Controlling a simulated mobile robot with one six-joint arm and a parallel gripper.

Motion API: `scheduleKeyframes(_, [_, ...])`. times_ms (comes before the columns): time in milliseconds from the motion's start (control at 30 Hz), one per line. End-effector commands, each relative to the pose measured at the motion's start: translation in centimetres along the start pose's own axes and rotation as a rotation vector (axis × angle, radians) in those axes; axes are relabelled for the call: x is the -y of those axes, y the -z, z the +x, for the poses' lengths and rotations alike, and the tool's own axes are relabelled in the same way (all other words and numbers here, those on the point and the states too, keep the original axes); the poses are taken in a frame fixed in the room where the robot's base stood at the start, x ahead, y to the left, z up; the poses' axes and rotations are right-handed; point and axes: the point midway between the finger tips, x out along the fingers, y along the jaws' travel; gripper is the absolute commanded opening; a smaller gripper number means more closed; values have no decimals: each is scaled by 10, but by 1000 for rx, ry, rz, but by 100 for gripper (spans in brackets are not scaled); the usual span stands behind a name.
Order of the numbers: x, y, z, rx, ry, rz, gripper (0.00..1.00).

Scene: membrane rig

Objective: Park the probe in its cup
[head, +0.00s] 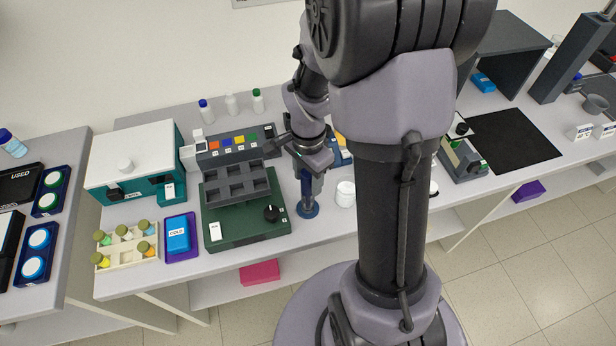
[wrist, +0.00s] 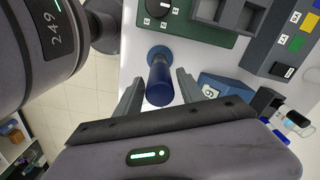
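A blue cylindrical handle (wrist: 160,82), which looks like the probe, stands upright in the wrist view. Its lower end is in or against a round dark blue base (wrist: 158,53), which looks like the cup. I cannot tell how deep it sits. In the head view the blue base (head: 308,210) stands on the bench just right of the green device. My gripper (wrist: 160,78) has a finger on each side of the handle, with a visible gap at both sides, so it is open. In the head view my gripper (head: 310,183) is directly above the base, pointing down.
The green device (head: 250,228) with a dark knob and grey rack stands close at left. A white jar (head: 345,194) stands close at right. A blue numbered block (wrist: 212,88) is near the right finger. The bench's front edge is close to the base.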

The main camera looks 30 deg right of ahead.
Motion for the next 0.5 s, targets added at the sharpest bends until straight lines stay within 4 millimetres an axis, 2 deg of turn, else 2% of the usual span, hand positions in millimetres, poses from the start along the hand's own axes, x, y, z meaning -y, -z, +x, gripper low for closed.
scheduleKeyframes(333, [0, 0, -2, 0, 0, 0, 56])
scheduleKeyframes(433, [1, 0, -15, -1, 2, -1, 56])
scheduleKeyframes(500, [1, 0, -32, -2, 3, 0, 56])
